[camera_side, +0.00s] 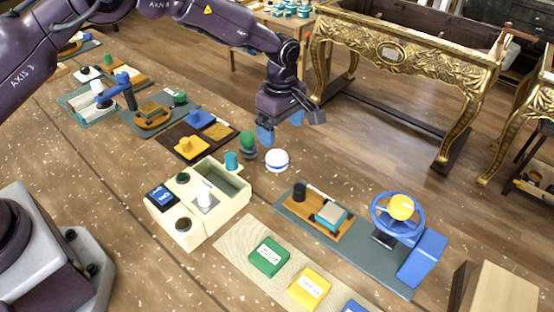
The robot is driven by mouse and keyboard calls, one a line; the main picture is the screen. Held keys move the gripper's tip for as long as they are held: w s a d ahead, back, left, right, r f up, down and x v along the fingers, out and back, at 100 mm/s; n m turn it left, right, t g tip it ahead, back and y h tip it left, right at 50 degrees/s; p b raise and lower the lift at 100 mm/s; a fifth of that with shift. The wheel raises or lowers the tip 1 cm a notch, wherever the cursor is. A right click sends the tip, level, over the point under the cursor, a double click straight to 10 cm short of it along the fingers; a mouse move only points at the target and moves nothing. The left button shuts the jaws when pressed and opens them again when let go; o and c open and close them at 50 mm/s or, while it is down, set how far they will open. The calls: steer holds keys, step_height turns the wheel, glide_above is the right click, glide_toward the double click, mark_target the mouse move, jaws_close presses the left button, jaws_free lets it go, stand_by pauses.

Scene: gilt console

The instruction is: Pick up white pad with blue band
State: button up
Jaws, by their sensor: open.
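The white pad with a blue band (277,160) is a small round piece, white on top with blue around its side. It is right of the cream box and beside a green knob-like piece. My gripper (281,127) points down above the pad, with its blue fingertips spread apart and nothing between them. There is a visible gap between the fingertips and the pad in this view. Nothing covers the pad, but I cannot tell the exact height of the gripper above it.
The green knob (248,143) and a teal cylinder (231,160) stand left of the pad. The cream box (188,233) is below left. A grey board (375,258) with a blue wheel (398,217) lies to the right. The surface just right of the pad is clear.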

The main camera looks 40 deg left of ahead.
mark_target(277, 155)
step_height(277, 155, down, 4)
steer(key=shift+a+f, duration=0.1)
steer(key=f, duration=0.5)
steer(key=shift+s+a+f, duration=0.1)
steer(key=shift+s+a, duration=0.15)
steer(key=shift+a, duration=0.1)
steer(key=c, duration=1)
